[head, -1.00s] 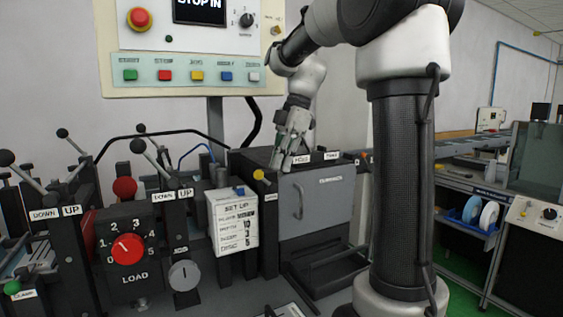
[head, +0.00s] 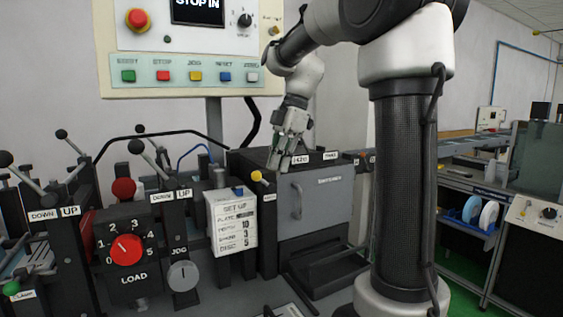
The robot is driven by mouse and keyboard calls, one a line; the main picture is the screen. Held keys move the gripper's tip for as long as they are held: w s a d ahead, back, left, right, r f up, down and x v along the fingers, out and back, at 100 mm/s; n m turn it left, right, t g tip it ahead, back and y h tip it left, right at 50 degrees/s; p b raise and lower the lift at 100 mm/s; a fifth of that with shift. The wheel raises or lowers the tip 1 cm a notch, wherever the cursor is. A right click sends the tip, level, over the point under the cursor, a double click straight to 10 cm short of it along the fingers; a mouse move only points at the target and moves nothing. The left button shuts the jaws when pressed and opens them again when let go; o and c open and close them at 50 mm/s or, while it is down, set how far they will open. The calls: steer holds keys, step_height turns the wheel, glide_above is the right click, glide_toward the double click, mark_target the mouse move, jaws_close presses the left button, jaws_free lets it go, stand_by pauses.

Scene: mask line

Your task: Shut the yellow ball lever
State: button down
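The yellow ball lever (head: 257,176) stands on the dark block just left of the grey cabinet door, its yellow ball at the top of a short stem. My gripper (head: 282,166) hangs fingers-down above the cabinet's top front edge, a little right of and above the yellow ball. It looks apart from the ball. The fingers are small and dark in this view, and the gap between them is hard to make out. No object shows in them.
The cabinet door (head: 325,205) with a handle is right of the lever. A white set-up card (head: 233,222) and a red load dial (head: 126,249) are to the left. Several black ball-topped levers stand further left. A button panel (head: 190,76) hangs above.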

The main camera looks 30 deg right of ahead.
steer(key=shift+s+a+f, duration=0.15)
steer(key=shift+a+f, duration=0.35)
steer(key=v, duration=0.9)
steer(key=shift+d, duration=0.25)
